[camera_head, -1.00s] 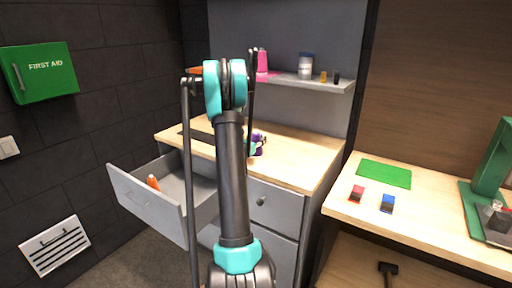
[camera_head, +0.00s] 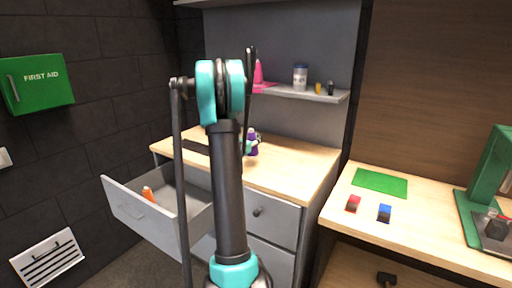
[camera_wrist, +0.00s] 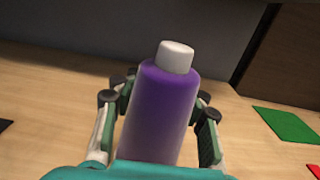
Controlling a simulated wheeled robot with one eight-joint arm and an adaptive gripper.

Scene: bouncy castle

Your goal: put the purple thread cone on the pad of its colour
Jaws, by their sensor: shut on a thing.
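The purple thread cone (camera_wrist: 160,112), with a white top, stands between my gripper's fingers (camera_wrist: 160,125) in the wrist view. My gripper is shut on it. In the head view the cone (camera_head: 253,143) shows small, over the wooden top of the grey drawer cabinet (camera_head: 290,165), partly hidden by my arm. I cannot tell whether its base touches the wood. No clearly purple pad shows in either view. A dark flat strip (camera_head: 195,147) lies on the cabinet top at the left.
An open drawer (camera_head: 140,212) juts out at the left with an orange item (camera_head: 148,194) inside. A wall shelf (camera_head: 310,94) holds a pink cone (camera_head: 258,75) and small containers.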

